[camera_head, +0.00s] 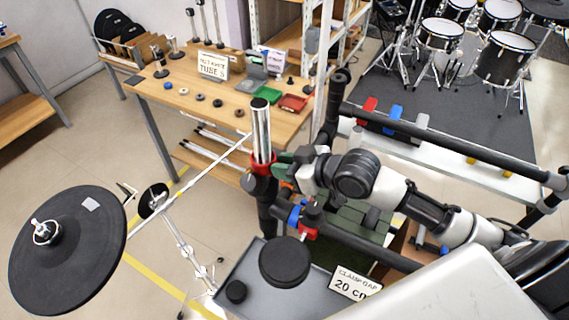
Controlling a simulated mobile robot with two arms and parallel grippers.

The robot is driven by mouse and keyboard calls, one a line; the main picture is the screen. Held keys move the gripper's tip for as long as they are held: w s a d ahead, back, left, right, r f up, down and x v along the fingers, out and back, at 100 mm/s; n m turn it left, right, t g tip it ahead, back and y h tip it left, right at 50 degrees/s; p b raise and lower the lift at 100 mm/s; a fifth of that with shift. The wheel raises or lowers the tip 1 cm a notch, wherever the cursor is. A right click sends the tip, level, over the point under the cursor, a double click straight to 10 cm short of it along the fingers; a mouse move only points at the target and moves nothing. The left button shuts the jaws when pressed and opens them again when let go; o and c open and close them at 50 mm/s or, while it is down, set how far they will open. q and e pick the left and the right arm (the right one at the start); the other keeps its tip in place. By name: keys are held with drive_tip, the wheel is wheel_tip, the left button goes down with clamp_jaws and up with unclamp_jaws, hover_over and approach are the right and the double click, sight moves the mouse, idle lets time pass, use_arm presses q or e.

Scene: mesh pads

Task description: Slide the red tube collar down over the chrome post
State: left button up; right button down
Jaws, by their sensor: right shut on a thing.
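The chrome post (261,128) stands nearly upright at the middle, rising from a black tube of the drum rack. The red tube collar (262,168) is around the lower part of the chrome, just above the black tube. My right gripper (274,165) comes in from the right and is shut on the collar's right side. The fingertips are small and partly hidden by the collar. Whether the collar touches the black part below cannot be told. My left gripper is not in view.
A round black cymbal pad (68,250) stands at left on a chrome stand. A black pad (285,262) sits above a grey tray near a "clamp gap 20 cm" sign (354,283). Black rack tubes (440,137) run right. A wooden table (215,98) with rings stands behind.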

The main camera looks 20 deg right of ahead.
drive_tip(key=c, duration=0.9)
unclamp_jaws()
drive_tip(key=b+v, duration=0.1)
drive_tip(key=v, duration=0.9)
drive_tip(key=shift+s+d, duration=0.25)
drive_tip(key=shift+s, duration=0.05)
drive_tip(key=shift+r, duration=0.15)
